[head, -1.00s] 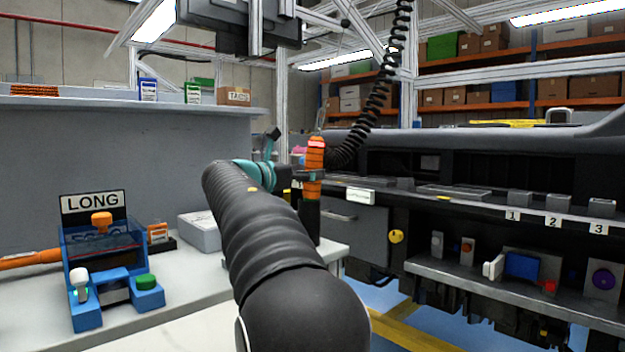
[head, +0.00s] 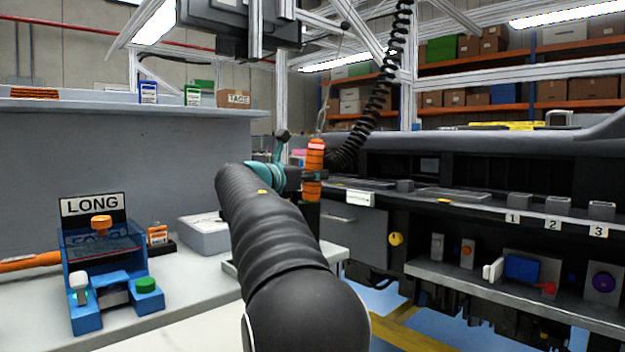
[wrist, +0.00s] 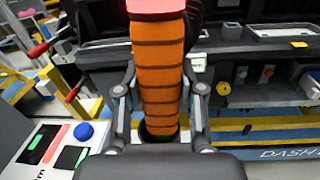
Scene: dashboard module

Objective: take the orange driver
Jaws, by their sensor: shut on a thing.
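The orange driver (head: 314,158) stands upright in the middle of the head view, with a red band near its top and a black coiled cable beside it. In the wrist view its ribbed orange body (wrist: 158,75) fills the centre, and its lower end goes into a dark round opening. My gripper (head: 303,178) is at the driver's lower body in the head view. In the wrist view my gripper (wrist: 158,95) has one finger on each side of the driver, shut on it. My dark arm hides part of the bench below.
A blue fixture (head: 105,262) with a LONG sign (head: 92,204) stands on the bench at left. The dashboard module (head: 450,195) with numbered positions fills the right. A coiled cable (head: 378,95) hangs from above.

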